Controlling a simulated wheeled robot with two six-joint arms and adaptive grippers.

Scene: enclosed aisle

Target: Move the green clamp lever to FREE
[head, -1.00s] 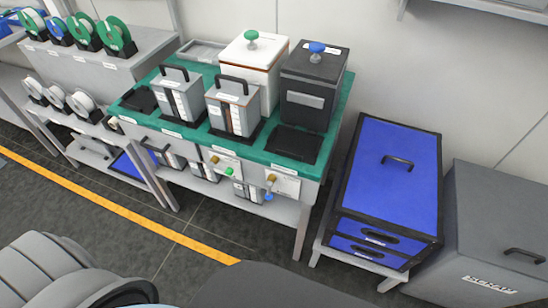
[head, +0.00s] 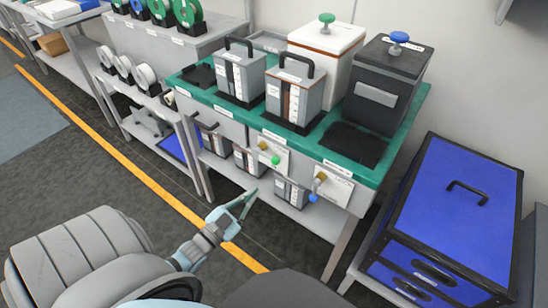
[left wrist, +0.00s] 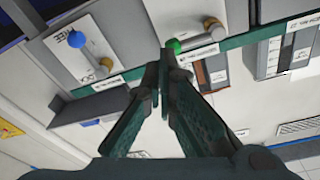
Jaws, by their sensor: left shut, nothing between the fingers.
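The green clamp lever has a green knob (head: 275,160) below a brass pivot (head: 265,146), on a pale plate at the bench front. In the left wrist view its knob (left wrist: 174,46) and silver bar (left wrist: 200,41) show just beyond my fingertips; I cannot tell whether they touch. My left gripper (head: 249,194) is shut and empty, below and left of the green knob in the head view. It also shows in the left wrist view (left wrist: 164,68). A similar lever with a blue knob (head: 313,197) is to the right. My right gripper is out of view.
The green-topped bench (head: 312,146) carries grey handled boxes and white and black bins. Below is a shelf (head: 287,211) with more handled boxes. A blue cabinet (head: 450,215) stands right. Open floor with a yellow line lies left.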

